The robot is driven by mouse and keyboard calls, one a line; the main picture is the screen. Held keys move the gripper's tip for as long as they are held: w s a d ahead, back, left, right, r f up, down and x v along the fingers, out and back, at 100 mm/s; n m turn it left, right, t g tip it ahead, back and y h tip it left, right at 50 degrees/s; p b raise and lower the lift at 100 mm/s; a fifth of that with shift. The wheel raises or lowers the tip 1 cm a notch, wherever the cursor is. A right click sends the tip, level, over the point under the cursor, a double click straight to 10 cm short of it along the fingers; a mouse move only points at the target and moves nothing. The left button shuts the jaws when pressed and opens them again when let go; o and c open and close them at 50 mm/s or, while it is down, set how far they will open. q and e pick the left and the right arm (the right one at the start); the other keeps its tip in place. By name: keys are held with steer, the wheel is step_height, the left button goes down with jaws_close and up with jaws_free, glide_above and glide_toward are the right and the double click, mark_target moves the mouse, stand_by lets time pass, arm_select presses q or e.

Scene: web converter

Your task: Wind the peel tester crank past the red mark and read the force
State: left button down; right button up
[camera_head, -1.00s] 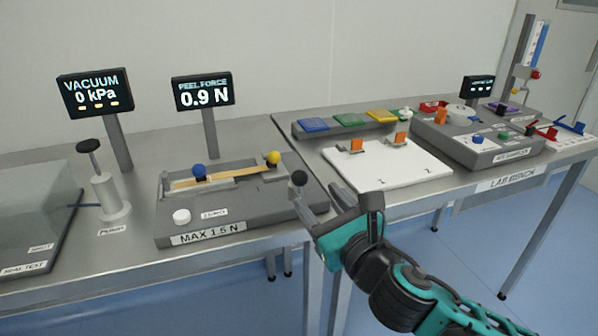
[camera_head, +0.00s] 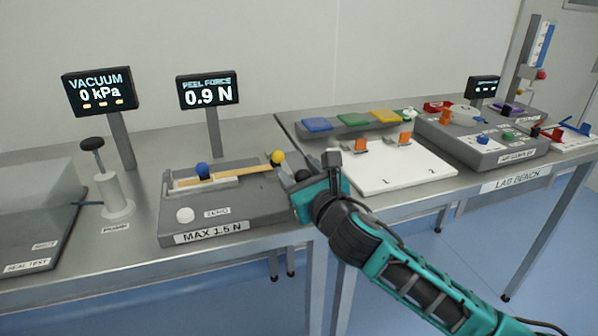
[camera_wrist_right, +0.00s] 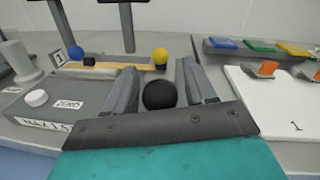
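The peel tester (camera_head: 235,212) is a grey box labelled MAX 1.5 N, with a blue ball (camera_head: 202,169) and a yellow ball (camera_head: 277,157) along a tan strip (camera_head: 240,174). Its display (camera_head: 207,90) reads PEEL FORCE 0.9 N. The crank's black knob (camera_wrist_right: 159,95) is at the tester's right end, between the fingers of my right gripper (camera_wrist_right: 160,85). The fingers look open, with narrow gaps beside the knob. In the head view my right gripper (camera_head: 297,183) partly hides the knob and crank arm. I cannot make out a red mark. My left gripper is not in view.
A white button (camera_head: 185,215) labelled ZERO is on the tester's front left. A pump (camera_head: 112,190) and a VACUUM display (camera_head: 99,90) stand left. A white board (camera_head: 400,172) with orange clips lies right, with coloured pads (camera_head: 351,119) behind it.

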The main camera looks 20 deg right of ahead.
steer(key=c, duration=0.9)
steer(key=shift+c, duration=0.2)
